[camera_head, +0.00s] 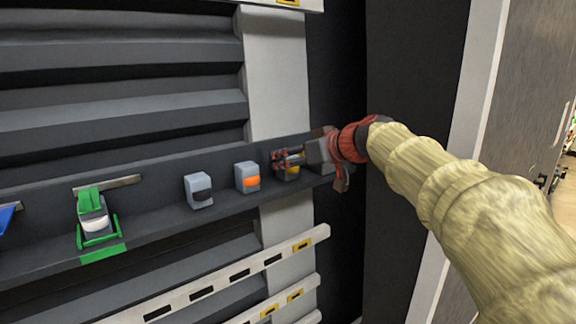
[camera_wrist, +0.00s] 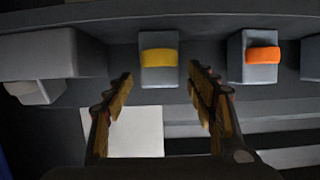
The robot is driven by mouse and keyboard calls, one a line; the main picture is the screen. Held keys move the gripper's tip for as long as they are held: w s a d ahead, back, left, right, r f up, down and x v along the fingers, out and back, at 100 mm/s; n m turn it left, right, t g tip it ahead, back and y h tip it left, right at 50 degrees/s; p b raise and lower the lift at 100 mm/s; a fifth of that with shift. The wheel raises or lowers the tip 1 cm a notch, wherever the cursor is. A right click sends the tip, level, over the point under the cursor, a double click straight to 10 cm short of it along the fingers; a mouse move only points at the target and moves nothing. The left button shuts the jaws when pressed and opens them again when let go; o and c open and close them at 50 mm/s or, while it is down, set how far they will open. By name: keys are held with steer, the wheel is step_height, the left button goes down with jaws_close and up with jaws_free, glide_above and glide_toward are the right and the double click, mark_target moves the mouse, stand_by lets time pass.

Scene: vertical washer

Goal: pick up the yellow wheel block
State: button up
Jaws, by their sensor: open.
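The yellow wheel block is a grey block with a yellow wheel on its face. In the wrist view the yellow wheel block (camera_wrist: 159,72) stands on the dark shelf, ahead of and between my open fingers. My gripper (camera_wrist: 160,82) is open, with one finger on each side of the block's line and nothing held. In the head view my gripper (camera_head: 290,160) is at the right end of the shelf and covers most of the yellow wheel block (camera_head: 291,174). Whether the fingers touch the block cannot be told.
The orange wheel block (camera_head: 248,178) stands close to the left in the head view, then a black wheel block (camera_head: 199,190) and a green-framed fixture (camera_head: 96,220). In the wrist view a larger grey block (camera_wrist: 45,55) is to the left. The dark shelf (camera_head: 150,221) runs beneath them.

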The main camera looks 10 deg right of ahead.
steer(key=shift+c, duration=0.5)
steer(key=c, duration=1.1)
steer(key=shift+c, duration=0.5)
steer(key=shift+r, duration=0.1)
